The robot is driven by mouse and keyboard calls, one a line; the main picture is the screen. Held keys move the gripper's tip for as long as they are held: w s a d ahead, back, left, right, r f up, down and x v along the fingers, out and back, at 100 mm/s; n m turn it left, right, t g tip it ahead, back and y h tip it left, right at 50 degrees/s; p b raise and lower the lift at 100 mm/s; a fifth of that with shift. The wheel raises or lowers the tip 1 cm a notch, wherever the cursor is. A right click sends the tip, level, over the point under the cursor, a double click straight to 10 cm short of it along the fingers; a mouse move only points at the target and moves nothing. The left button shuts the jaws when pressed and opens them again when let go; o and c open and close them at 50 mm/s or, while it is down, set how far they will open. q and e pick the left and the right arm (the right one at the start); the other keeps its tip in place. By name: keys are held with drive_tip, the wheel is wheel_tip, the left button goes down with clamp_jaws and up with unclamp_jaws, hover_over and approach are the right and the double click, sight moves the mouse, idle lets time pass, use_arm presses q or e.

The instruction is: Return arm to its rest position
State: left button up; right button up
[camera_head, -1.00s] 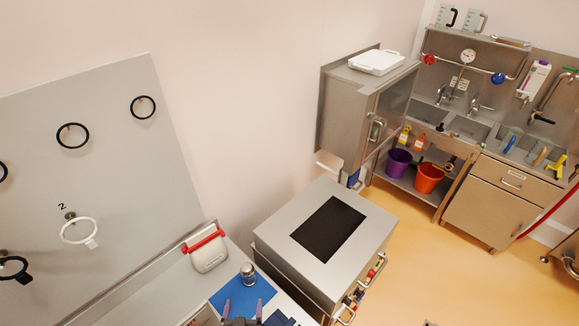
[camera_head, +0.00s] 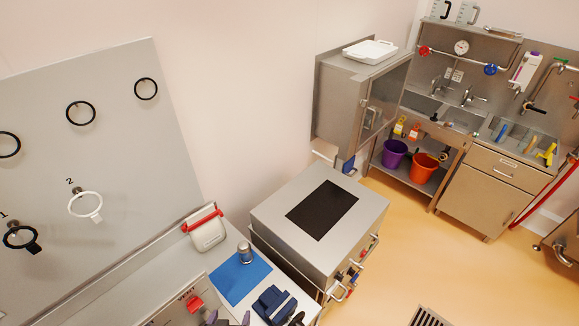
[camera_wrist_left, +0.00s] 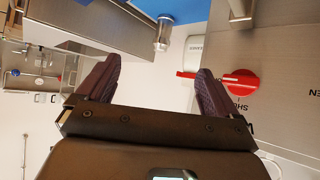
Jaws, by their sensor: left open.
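My left gripper (camera_head: 229,320) shows only its dark purple fingertips at the bottom edge of the head view. In the left wrist view the left gripper (camera_wrist_left: 155,72) has its fingers wide apart with nothing between them. A small metal-topped jar (camera_head: 245,252) stands on a blue mat (camera_head: 236,281) beyond the fingertips. The jar also shows in the wrist view (camera_wrist_left: 163,32), beyond the gap between the fingers. A red knob (camera_head: 195,303) on a grey panel is left of the gripper. My right gripper is not in view.
A white container with a red handle (camera_head: 207,230) stands by the wall board. Dark blue folded items (camera_head: 272,304) lie on the counter right of the gripper. A steel cabinet with a black top panel (camera_head: 322,210) stands beside the counter. Floor is open at right.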

use_arm(q)
drive_tip(key=s+a+r+m+g+b, duration=0.1)
drive_tip(key=s+a+r+g, duration=0.1)
drive_tip(key=s+r, duration=0.3)
drive_tip(key=s+a+r+m+g, duration=0.1)
drive_tip(key=s+r+g, duration=0.3)
drive_tip(key=s, duration=0.9)
drive_tip(key=shift+s+a+r+g+b, duration=0.35)
drive_tip(key=shift+a+r+g+b, duration=0.05)
drive_tip(key=shift+a+r, duration=0.25)
